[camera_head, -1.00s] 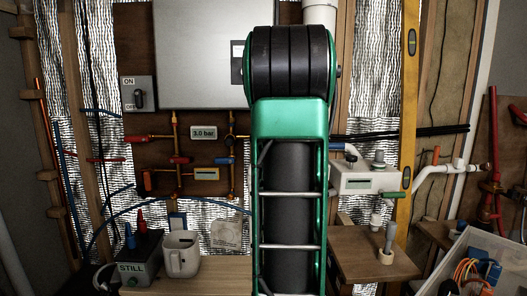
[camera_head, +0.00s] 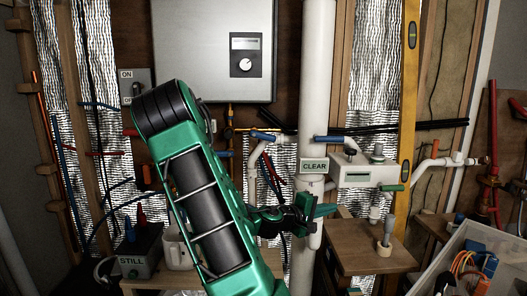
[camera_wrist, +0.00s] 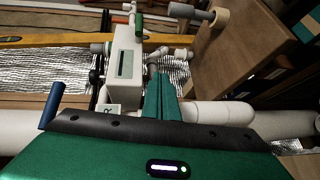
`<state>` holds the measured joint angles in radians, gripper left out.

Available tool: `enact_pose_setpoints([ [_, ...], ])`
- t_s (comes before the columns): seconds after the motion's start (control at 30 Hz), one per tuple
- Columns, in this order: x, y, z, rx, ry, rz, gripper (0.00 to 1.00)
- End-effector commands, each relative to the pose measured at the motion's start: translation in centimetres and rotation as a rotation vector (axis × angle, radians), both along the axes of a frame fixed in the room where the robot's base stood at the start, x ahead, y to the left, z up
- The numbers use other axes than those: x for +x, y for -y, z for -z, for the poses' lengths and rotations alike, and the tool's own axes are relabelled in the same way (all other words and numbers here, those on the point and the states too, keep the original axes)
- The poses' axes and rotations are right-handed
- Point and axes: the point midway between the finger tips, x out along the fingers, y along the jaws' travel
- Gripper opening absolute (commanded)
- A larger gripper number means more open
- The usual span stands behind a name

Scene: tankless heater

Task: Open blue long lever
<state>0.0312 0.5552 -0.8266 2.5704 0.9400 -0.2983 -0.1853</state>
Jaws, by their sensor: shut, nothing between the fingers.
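Two blue lever handles show in the head view. The other blue lever (camera_head: 267,136) is left of the pipe, at a white side branch; I cannot tell which is the long one. A blue handle (camera_wrist: 50,106) also stands at the left of the wrist view. My gripper (camera_head: 326,210) is shut and empty, below the CLEAR sign beside the lower pipe. Its green fingers (camera_wrist: 161,92) point toward the white fittings, apart from both levers.
A white box with a display (camera_head: 365,172) and green handle stands right of the pipe, above a wooden table (camera_head: 372,255). A grey heater cabinet (camera_head: 212,45) is above. A STILL box (camera_head: 138,255) and mug (camera_head: 176,252) stand lower left. A crate (camera_head: 455,268) is lower right.

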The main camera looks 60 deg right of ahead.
Motion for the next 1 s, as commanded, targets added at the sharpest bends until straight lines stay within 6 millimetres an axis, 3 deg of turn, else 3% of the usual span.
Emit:
enact_pose_setpoints([
  [0.27,4.7,2.1,-6.6,-0.216,-0.374,-0.204,0.0],
  [0.5,12.4,1.2,-10.3,-0.364,-0.765,-0.42,0.0],
  [0.7,19.5,-0.9,-10.2,-0.437,-1.096,-0.596,0.0],
  [0.8,22.0,-2.0,-9.6,-0.456,-1.223,-0.658,0.0],
  [1.0,24.5,-3.0,-8.6,-0.468,-1.348,-0.719,0.0],
])
